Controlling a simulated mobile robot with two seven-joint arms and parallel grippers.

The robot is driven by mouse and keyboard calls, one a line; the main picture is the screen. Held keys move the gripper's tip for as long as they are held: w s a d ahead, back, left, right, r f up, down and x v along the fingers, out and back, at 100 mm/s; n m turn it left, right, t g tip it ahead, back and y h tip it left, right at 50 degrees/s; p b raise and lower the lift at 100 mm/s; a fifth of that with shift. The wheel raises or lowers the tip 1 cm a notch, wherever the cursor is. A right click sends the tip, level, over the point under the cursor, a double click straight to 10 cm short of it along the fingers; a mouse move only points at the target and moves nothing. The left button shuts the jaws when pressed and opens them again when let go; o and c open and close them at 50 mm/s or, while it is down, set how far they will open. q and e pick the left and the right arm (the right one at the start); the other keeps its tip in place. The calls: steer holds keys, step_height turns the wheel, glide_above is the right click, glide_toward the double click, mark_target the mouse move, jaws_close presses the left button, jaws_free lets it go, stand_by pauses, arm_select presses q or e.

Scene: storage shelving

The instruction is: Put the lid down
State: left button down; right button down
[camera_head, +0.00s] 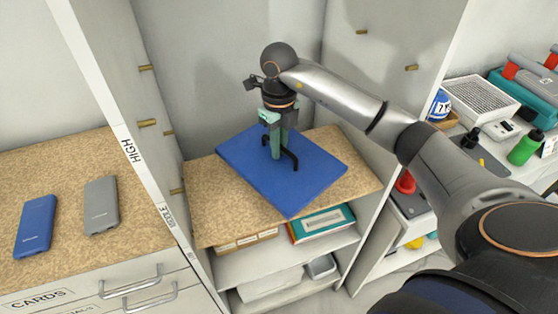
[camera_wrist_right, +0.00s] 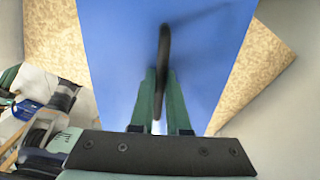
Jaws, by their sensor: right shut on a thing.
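The lid (camera_head: 310,178) is a flat blue rectangular panel with a black handle (camera_head: 293,160). It lies over the speckled tan shelf board in the middle bay, turned at an angle, its front corner reaching the board's front edge. I cannot tell whether it rests flat on the board or is just above it. My right gripper (camera_head: 276,150) points down at the lid with its green fingers shut on the black handle. In the right wrist view the lid (camera_wrist_right: 215,45) fills the middle, and the handle (camera_wrist_right: 163,50) stands between the fingers. My left gripper is not in view.
The tan shelf board (camera_head: 215,210) shows around the lid. Side walls with brass pegs (camera_head: 148,123) close in left and right. Below are a teal book (camera_head: 322,222) and white bins (camera_head: 270,284).

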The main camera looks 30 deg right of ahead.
mark_target(279, 161)
steer(key=shift+f, duration=2.2)
steer(key=shift+f, duration=0.2)
steer(key=c, duration=0.9)
jaws_free()
steer(key=shift+r, duration=0.1)
step_height(279, 161, up, 12)
steer(key=shift+r, duration=0.15)
